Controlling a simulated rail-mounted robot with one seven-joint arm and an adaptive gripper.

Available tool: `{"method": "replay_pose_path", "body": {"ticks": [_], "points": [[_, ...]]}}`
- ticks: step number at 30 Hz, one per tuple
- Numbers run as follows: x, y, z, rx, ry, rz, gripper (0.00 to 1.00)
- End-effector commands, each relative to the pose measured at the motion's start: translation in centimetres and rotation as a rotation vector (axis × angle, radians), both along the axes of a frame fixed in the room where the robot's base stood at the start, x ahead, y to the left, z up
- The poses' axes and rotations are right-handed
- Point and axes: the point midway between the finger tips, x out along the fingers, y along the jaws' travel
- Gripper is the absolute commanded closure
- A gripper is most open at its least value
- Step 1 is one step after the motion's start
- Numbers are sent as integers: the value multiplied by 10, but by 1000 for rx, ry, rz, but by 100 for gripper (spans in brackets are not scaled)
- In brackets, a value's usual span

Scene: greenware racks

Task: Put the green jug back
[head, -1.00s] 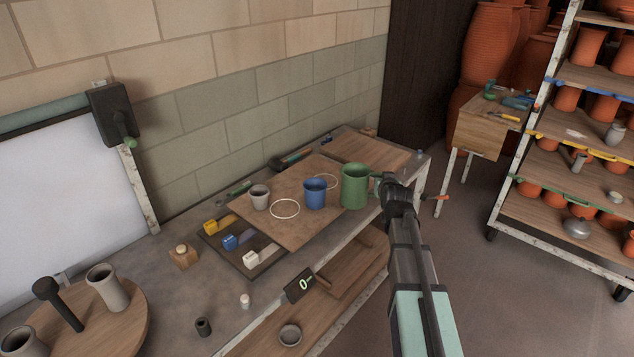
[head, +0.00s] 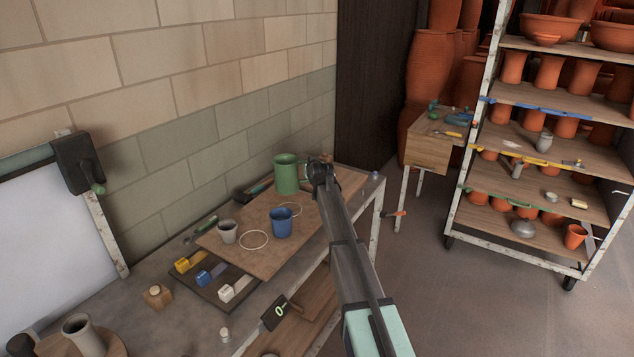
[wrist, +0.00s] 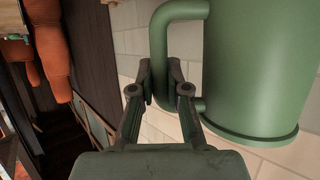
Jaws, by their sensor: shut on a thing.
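The green jug (head: 287,174) is held up above the back of the brown board (head: 225,252), upright in the head view. My gripper (head: 318,170) is at its right side, shut on its handle. In the wrist view the jug (wrist: 250,60) fills the right, and my gripper (wrist: 160,78) has its fingers on either side of the handle. The blue mug (head: 281,224) stands on the board, in front of a white ring (head: 293,206) that it partly hides. Another white ring (head: 253,240) lies empty between the blue mug and a grey mug (head: 228,232).
Yellow, blue and white blocks lie on a dark tray (head: 212,300) before the board. A shelf rack (head: 520,252) with terracotta pots stands at right, a small wooden table (head: 430,150) beside it. The brick wall (head: 240,120) is behind the bench.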

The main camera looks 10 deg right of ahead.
Motion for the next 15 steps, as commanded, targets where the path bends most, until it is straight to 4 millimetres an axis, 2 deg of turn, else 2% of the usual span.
{"method": "replay_pose_path", "body": {"ticks": [1,4,7,15], "points": [[16,0,3,1,-1,2,100],[29,-1,4,0,1,3,100],[35,-1,3,0,3,4,100],[35,-1,-5,-3,6,7,100]]}}
